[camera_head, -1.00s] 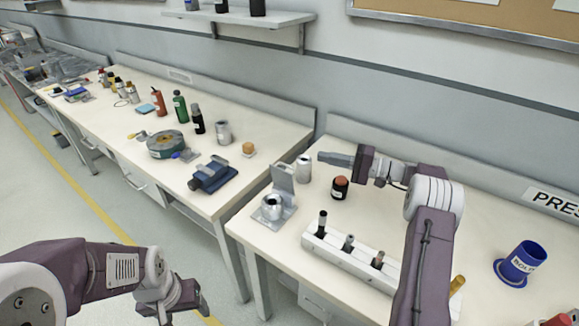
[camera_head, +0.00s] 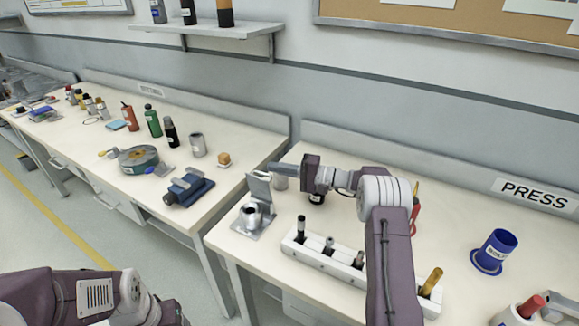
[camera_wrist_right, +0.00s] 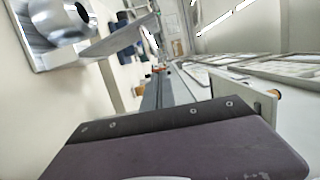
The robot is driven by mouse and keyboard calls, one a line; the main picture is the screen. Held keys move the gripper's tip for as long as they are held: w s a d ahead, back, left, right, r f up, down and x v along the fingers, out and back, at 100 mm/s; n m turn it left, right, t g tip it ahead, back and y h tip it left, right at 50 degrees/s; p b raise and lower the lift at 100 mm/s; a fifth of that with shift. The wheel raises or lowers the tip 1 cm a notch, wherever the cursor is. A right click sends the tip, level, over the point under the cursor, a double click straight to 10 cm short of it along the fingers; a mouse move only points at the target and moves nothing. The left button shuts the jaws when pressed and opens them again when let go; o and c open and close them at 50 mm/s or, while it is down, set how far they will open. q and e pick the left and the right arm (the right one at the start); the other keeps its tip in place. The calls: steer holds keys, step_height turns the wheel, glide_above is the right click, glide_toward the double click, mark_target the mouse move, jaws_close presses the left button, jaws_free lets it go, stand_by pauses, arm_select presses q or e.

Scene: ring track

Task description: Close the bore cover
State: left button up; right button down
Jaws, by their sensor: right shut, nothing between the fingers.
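The bore fixture is a metal block with a round bore (camera_head: 251,213) on a square plate at the left end of the right table. Its flat hinged cover (camera_head: 259,188) stands up, open, behind the bore. My right gripper (camera_head: 272,168) is shut and empty, its fingertips just behind and above the cover's top edge; I cannot tell if they touch. In the right wrist view the cover (camera_wrist_right: 118,38) and bore (camera_wrist_right: 62,20) are at upper left, beside the gripper fingers (camera_wrist_right: 158,95). My left arm is at bottom left in the head view; its fingers are out of frame.
A white rack (camera_head: 320,258) with several pegs lies to the right. A blue cup (camera_head: 496,249) is farther right.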

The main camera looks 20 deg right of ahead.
mark_target(262, 183)
steer(key=shift+s+a, duration=0.7)
steer(key=shift+s, duration=0.05)
arm_select(q)
steer(key=shift+f, duration=0.1)
